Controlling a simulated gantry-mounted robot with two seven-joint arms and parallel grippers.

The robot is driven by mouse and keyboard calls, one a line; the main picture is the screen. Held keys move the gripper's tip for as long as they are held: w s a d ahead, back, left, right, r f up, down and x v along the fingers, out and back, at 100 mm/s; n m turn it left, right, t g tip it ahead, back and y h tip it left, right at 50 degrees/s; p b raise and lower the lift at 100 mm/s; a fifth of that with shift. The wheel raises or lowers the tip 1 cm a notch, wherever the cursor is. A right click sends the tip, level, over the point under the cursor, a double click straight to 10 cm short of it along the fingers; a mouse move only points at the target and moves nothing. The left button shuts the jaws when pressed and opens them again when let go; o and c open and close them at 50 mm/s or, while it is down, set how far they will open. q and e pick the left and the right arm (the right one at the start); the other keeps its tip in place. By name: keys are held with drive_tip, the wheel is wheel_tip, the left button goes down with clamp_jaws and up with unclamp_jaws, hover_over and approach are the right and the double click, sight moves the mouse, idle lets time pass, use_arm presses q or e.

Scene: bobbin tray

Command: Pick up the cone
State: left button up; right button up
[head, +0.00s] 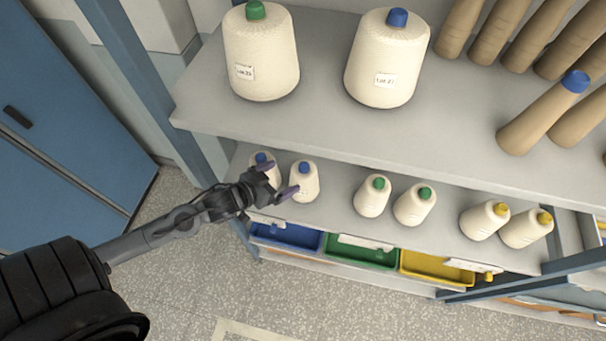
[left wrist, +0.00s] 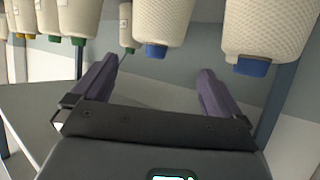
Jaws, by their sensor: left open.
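Small cream yarn cones stand in pairs on the lower shelf: a blue-tipped cone (head: 305,184) with another blue-tipped cone (head: 262,160) to its left, a green-tipped pair (head: 372,196) and a yellow-tipped pair (head: 483,221). My left gripper (head: 279,180) is open at the blue-tipped pair, its purple fingers partly covering the left cone. In the left wrist view the cones show tip down; one blue-tipped cone (left wrist: 165,22) lies beyond the gap between the open fingers (left wrist: 157,66), another (left wrist: 262,35) to the right. Nothing is held. My right gripper is not in view.
The upper shelf (head: 300,118) overhangs behind, carrying large cream cones (head: 262,55) and brown cones (head: 540,118). Blue (head: 287,236), green (head: 360,254) and yellow (head: 437,267) trays sit below the lower shelf. A blue post (head: 150,80) stands left. The floor in front is clear.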

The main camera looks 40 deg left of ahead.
sight(300, 170)
use_arm(q)
drive_tip(key=shift+d+p+x, duration=0.2)
drive_tip(key=shift+p+x, duration=0.25)
drive_tip(key=shift+x, duration=4.55)
drive_tip(key=c, duration=1.4)
drive_tip(key=shift+r, duration=0.1)
drive_tip(key=shift+c, duration=0.4)
